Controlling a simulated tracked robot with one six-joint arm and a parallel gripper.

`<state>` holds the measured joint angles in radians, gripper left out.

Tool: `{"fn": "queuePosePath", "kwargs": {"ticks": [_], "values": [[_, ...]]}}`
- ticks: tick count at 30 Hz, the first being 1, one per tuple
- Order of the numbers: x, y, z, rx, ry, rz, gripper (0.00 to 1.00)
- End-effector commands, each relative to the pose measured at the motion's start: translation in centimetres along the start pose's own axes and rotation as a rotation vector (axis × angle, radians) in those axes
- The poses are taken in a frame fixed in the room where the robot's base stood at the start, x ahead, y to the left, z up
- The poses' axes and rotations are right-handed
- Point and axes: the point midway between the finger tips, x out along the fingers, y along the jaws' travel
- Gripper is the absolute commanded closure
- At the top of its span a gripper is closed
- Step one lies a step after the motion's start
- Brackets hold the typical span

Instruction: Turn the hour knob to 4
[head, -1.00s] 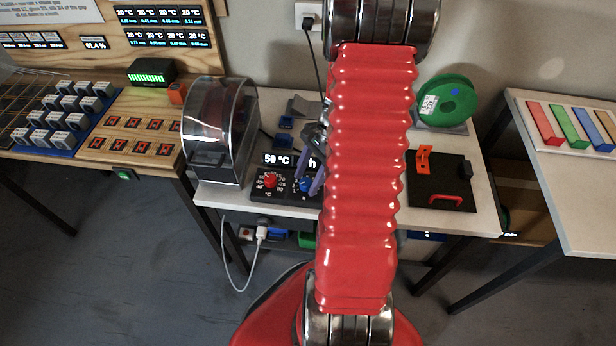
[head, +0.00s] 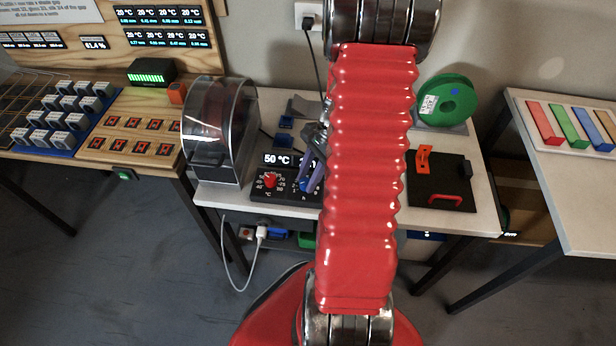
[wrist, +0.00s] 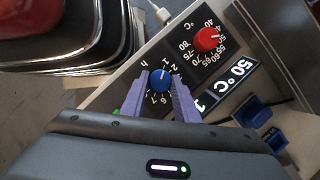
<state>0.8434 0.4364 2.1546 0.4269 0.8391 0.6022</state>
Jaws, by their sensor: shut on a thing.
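The blue hour knob (wrist: 159,78) sits on the black control panel, with small numbers and an "h" around it. Its white mark points near the 1 in the wrist view. My gripper (wrist: 160,84) has its purple fingers shut on the knob, one on each side. In the head view the blue knob (head: 304,186) shows beside the purple fingers (head: 311,174), with my red arm covering the area to the right. The hour display (wrist: 201,104) shows a 1, partly hidden by the gripper.
The red temperature knob (head: 270,180) is close to the left of the blue knob, under a 50 °C display (head: 277,160). A clear-covered dryer (head: 217,135) stands left of the panel. A black plate with a red handle (head: 440,185) lies to the right.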

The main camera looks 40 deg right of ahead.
Motion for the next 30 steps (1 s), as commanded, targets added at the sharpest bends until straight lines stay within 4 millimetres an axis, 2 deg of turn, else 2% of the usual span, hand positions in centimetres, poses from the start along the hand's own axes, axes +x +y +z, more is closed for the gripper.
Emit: {"fn": "queuePosePath", "kwargs": {"ticks": [11,30], "values": [[-0.1,0.14,-0.02,0.145,0.001,-0.062,0.95],[-0.05,0.55,0.14,0.676,0.002,-0.284,0.95]]}}
